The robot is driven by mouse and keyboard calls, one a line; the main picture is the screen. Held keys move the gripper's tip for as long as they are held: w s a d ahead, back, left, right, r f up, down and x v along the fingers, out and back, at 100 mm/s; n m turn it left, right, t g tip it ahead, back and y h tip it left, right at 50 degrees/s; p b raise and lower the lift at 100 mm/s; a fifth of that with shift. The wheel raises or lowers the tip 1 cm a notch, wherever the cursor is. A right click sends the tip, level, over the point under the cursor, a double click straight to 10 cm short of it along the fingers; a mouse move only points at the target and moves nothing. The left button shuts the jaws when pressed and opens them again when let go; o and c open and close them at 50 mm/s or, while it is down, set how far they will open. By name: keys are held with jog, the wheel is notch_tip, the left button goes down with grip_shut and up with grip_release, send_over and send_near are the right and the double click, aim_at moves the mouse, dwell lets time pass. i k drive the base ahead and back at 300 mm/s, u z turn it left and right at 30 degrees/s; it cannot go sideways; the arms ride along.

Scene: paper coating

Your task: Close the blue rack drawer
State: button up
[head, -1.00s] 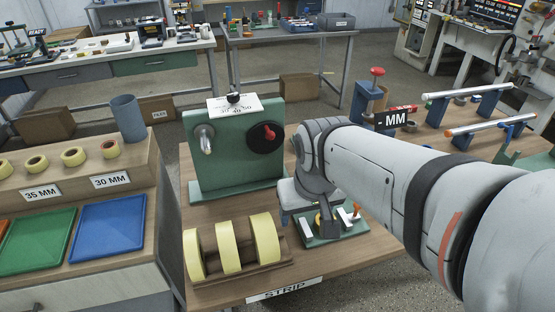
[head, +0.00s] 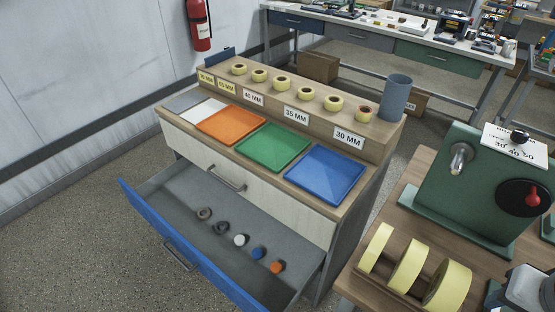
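The blue rack drawer (head: 152,222) is at the lower left of the head view, pulled well out of the wooden rack (head: 382,160). Its blue front carries a metal bar handle (head: 181,257). Its grey inside is visible and holds several small round pieces in a row: two dark ones, a white one (head: 240,240), a blue one (head: 258,253) and an orange one (head: 277,267). The near end of the drawer is cut by the bottom edge. My gripper is not in view; only a grey piece of my arm shows at the lower right corner.
A closed white drawer (head: 270,190) is above the open one. Trays and tape rolls sit on the rack top. A table with a green machine (head: 450,185) and tape rolls (head: 410,265) stands close on the right. The floor (head: 70,250) left of the drawer is clear.

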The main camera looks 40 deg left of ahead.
aim_at(171, 200)
jog(key=u, duration=2.2)
jog(key=k, duration=0.85)
jog(key=u, duration=0.35)
jog(key=i, duration=1)
jog(key=u, duration=0.9)
